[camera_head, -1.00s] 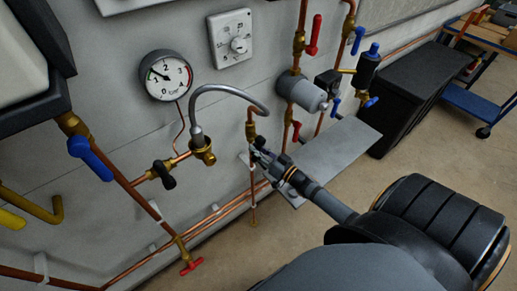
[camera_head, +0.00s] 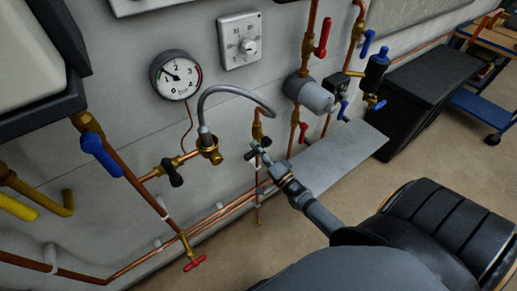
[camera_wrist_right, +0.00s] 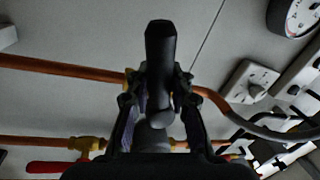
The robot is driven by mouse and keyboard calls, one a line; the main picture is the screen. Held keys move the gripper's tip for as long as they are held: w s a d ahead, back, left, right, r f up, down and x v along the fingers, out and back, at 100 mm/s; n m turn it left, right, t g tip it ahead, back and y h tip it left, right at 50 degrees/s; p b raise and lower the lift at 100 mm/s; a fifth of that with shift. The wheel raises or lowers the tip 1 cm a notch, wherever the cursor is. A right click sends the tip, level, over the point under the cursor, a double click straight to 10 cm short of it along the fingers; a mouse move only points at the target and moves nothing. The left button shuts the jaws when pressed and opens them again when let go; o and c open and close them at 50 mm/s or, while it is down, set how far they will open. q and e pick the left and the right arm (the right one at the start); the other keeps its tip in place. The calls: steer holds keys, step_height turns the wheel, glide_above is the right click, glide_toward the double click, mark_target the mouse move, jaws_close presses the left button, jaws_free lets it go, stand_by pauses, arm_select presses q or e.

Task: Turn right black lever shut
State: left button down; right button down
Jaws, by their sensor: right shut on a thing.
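The right black lever (camera_head: 257,149) is at the right end of the grey braided hose (camera_head: 240,90), on a brass-fitted copper pipe. It lies across the pipe in the head view. My right gripper (camera_head: 268,160) is at the lever. In the right wrist view the dark lever (camera_wrist_right: 160,55) stands between both fingers, and my right gripper (camera_wrist_right: 159,105) is shut on it. The valve body behind is mostly hidden by the lever and fingers. The left black lever (camera_head: 172,172) is on the valve at the hose's left end, clear of my gripper. My left gripper is not in view.
A pressure gauge (camera_head: 176,75) and a white dial box (camera_head: 240,40) are on the wall above. Blue (camera_head: 99,154) and red (camera_head: 321,38) levers stick out nearby. A grey plate (camera_head: 335,160) lies right of the gripper. Copper pipes run low along the wall.

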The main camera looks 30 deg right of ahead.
steer(key=shift+s+r+m+h, duration=0.15)
steer(key=shift+m+h, duration=0.2)
steer(key=shift+m, duration=0.75)
steer(key=shift+r+m+h, duration=0.15)
steer(key=shift+m+h, duration=0.2)
steer(key=shift+m, duration=0.75)
steer(key=c, duration=1.6)
jaws_free()
steer(key=o, duration=0.4)
steer(key=shift+r, duration=0.25)
steer(key=s, duration=0.4)
steer(key=s+f, duration=0.1)
steer(key=s, duration=0.2)
steer(key=s+f, duration=0.1)
steer(key=s, duration=0.3)
steer(key=shift+s+d+f, duration=0.2)
steer(key=shift+s+d, duration=0.15)
steer(key=shift+d, duration=0.05)
